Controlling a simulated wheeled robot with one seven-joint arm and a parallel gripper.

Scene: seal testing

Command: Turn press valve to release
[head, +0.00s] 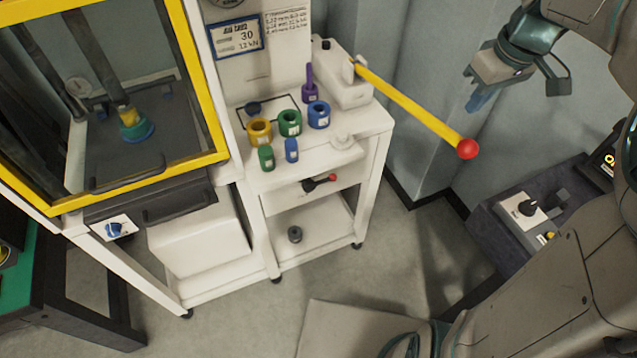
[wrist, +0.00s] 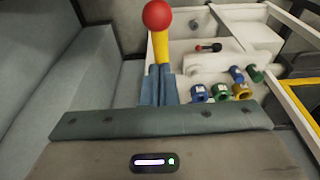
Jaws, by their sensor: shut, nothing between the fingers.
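A small black lever with a red tip (head: 320,184) sits on the front of the white cart, below its top; it looks like the press valve. It also shows in the wrist view (wrist: 209,47). My gripper (head: 478,102) hangs in the air at the upper right, well apart from the lever. In the wrist view its blue fingers (wrist: 160,74) are together and empty. The long yellow pump handle with a red ball (head: 467,149) slants out from the cart; in the wrist view it rises behind my fingertips.
Green, blue, yellow and purple parts stand on the cart top (head: 375,116). The press with a yellow-framed window (head: 215,120) stands at left, with a blue knob (head: 114,230) below it. A dark control box (head: 500,225) is at right. The floor before the cart is clear.

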